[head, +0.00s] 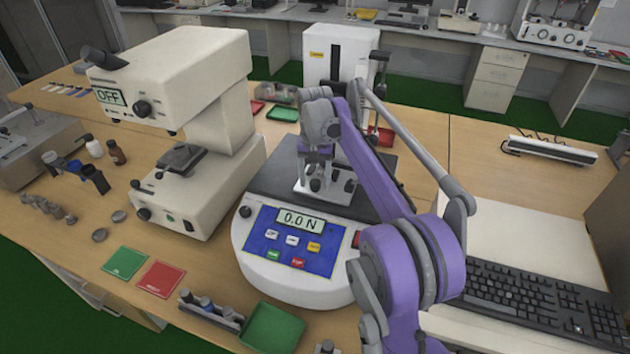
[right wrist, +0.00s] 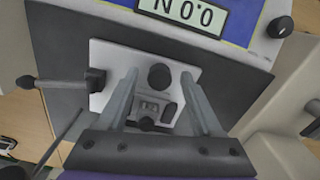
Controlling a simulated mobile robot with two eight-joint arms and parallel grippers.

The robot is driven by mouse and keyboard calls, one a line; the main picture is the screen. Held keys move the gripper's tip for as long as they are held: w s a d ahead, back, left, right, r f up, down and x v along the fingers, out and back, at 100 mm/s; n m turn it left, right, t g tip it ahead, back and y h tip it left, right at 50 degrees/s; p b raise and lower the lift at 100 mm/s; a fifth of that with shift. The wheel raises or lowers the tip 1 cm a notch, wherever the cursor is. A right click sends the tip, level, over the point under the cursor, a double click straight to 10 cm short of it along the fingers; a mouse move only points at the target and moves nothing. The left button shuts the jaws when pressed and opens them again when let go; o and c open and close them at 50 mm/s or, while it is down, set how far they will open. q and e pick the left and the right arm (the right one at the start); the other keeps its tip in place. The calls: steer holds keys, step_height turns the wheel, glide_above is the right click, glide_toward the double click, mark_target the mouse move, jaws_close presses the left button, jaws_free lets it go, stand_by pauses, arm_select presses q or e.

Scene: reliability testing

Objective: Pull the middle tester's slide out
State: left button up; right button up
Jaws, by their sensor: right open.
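The middle tester (head: 290,290) is a white rounded machine with a blue panel reading 0.0 N, a dark grey top and a tall white column. A small white plate (right wrist: 102,55), which looks like its slide, lies on the dark top. The plate carries a black round knob (right wrist: 160,77) and a small grey fixture. My right gripper (head: 325,182) is over the plate, pointing down. In the right wrist view its fingers (right wrist: 160,73) are open, one on each side of the knob, with nothing held. I cannot tell whether they touch the plate. My left gripper is not in view.
A white tester reading OFF (head: 185,90) stands close on the left. A keyboard (head: 540,305) lies on the right. A green tray (head: 272,328) and green and red mats (head: 160,279) lie in front. A dark side handle (right wrist: 50,82) sticks out beside the plate.

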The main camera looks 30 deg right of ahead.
steer(key=shift+f, duration=0.15)
steer(key=shift+c, duration=0.4)
jaws_close()
steer(key=shift+a, duration=0.1)
stand_by(0.9)
